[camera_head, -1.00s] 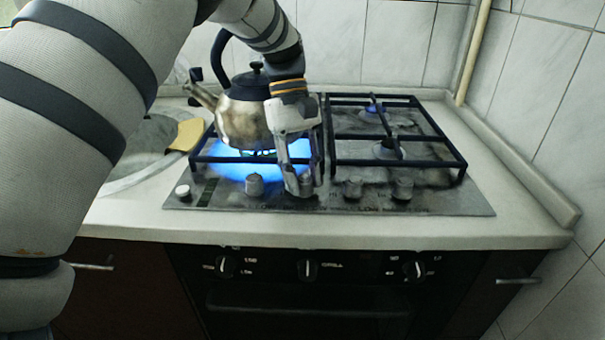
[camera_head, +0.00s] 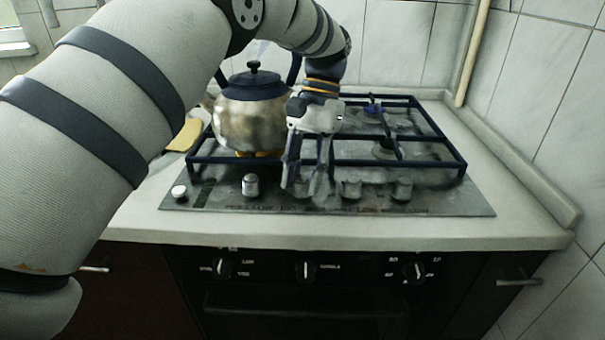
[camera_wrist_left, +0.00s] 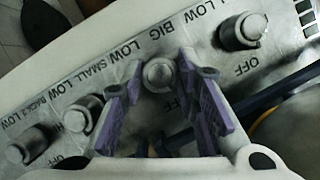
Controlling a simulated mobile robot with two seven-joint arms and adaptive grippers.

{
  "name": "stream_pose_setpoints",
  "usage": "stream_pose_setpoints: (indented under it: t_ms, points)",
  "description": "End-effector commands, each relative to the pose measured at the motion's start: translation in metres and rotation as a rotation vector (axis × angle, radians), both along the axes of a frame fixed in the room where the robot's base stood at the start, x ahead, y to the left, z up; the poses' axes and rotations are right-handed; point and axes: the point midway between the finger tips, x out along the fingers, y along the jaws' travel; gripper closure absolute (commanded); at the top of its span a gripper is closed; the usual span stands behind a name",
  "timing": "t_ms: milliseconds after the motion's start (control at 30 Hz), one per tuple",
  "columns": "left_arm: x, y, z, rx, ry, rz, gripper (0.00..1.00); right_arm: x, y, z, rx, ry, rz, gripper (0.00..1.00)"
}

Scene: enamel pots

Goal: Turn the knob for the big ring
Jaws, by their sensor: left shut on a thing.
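The hob's control knobs stand in a row along its front strip. The knob between my left gripper's fingers shows in the left wrist view (camera_wrist_left: 158,75), beside the printed word BIG. My left gripper (camera_head: 307,190) reaches down over it from behind, and its two purple-padded fingers (camera_wrist_left: 158,98) are shut on this knob. In the head view the fingers largely hide the knob. My right gripper is not in view.
Other knobs stand close on both sides: one to the left (camera_head: 250,185), two to the right (camera_head: 351,187) (camera_head: 402,188). The iron grates (camera_head: 400,163) rise behind the knobs. An oven front (camera_head: 305,290) lies below the counter's edge.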

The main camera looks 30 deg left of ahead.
Motion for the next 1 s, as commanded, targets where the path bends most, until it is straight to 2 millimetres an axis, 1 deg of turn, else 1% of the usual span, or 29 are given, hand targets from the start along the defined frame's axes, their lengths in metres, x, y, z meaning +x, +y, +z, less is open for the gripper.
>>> stream_pose_setpoints:
  t_ms: [200,433,667,1000]
  points:
    - [-0.0001,-0.0009,0.001,0.001,-0.002,-0.153,0.99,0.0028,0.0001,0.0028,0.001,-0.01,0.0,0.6]
    - [0.0,-0.0018,0.0008,0.0,-0.002,-0.261,0.99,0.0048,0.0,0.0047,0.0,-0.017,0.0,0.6]
    - [-0.0002,-0.0019,0.0002,0.0,-0.001,-0.312,0.99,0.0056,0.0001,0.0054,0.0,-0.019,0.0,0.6]
    - [-0.0002,-0.0019,-0.0002,-0.001,0.0,-0.322,0.99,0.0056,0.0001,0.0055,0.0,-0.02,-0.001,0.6]
